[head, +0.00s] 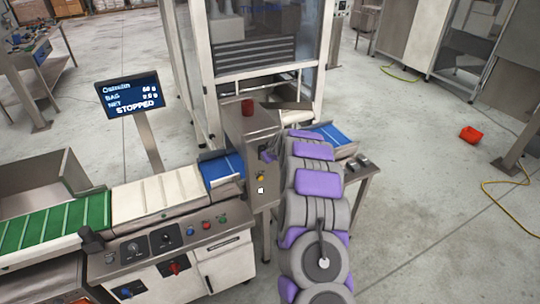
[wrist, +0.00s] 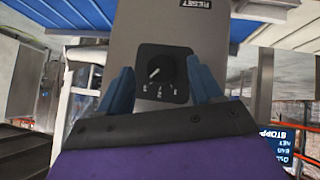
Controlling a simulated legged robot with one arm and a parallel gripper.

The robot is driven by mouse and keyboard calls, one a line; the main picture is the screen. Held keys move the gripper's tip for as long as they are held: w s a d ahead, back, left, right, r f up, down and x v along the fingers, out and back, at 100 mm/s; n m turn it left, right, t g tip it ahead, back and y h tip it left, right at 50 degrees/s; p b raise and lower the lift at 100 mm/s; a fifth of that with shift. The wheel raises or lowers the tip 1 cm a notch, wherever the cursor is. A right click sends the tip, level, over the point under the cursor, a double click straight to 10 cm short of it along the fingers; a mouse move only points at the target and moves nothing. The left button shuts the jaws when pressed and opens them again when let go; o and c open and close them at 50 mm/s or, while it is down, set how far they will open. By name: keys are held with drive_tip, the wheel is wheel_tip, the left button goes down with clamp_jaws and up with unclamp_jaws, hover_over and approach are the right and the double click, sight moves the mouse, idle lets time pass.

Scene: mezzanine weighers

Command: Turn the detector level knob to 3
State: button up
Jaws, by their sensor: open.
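The black knob (wrist: 163,73) sits on a dark square dial plate on a grey panel in the wrist view. It has a short white pointer mark, and small white digits run along the plate's lower edge, too small to read surely. I cannot tell whether the fingers touch the panel. In the head view my gripper (head: 268,155) is at the grey detector cabinet (head: 241,132), partly hidden by my arm, and the knob cannot be made out.
An upside-down RESET label (wrist: 197,3) is above the dial in the wrist view. A conveyor with a green belt (head: 50,222) and a control panel (head: 170,240) is at left. A display reading STOPPED (head: 129,95) stands behind it. A red object (head: 470,135) lies on the floor.

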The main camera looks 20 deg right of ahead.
drive_tip(key=p+v, duration=0.1)
drive_tip(key=v, duration=1.4)
drive_tip(key=shift+s+p, duration=0.2)
drive_tip(key=shift+p, duration=0.2)
